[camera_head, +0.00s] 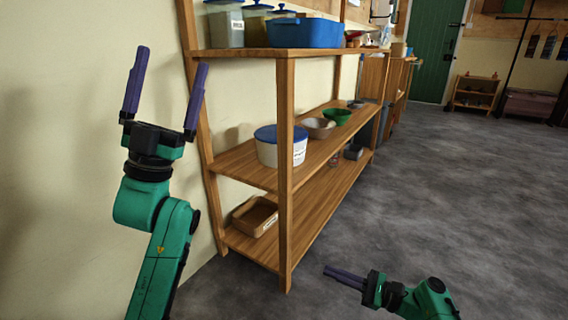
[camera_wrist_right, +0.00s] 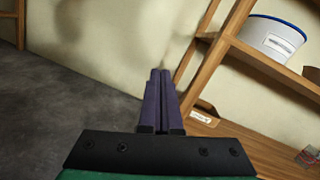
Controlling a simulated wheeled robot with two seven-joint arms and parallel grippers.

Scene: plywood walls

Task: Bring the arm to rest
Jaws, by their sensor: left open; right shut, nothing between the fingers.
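My left gripper (camera_head: 168,85) is open and empty, its two purple fingers pointing up and spread apart in front of the cream wall, left of the wooden shelf. My right gripper (camera_head: 328,270) is at the lower right of the head view, low over the grey floor, in front of the shelf. Its purple fingers are together with nothing between them. In the right wrist view the right gripper (camera_wrist_right: 161,75) also shows shut and empty, pointing toward the wall and the shelf's lower boards.
The wooden shelf (camera_head: 287,180) holds a white tub with a blue lid (camera_head: 280,149), a blue bin (camera_head: 304,32), bowls and a brown tray (camera_head: 256,215). Open grey floor (camera_head: 450,170) spreads to the right. A green door (camera_head: 437,50) and a small rack (camera_head: 475,92) stand far back.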

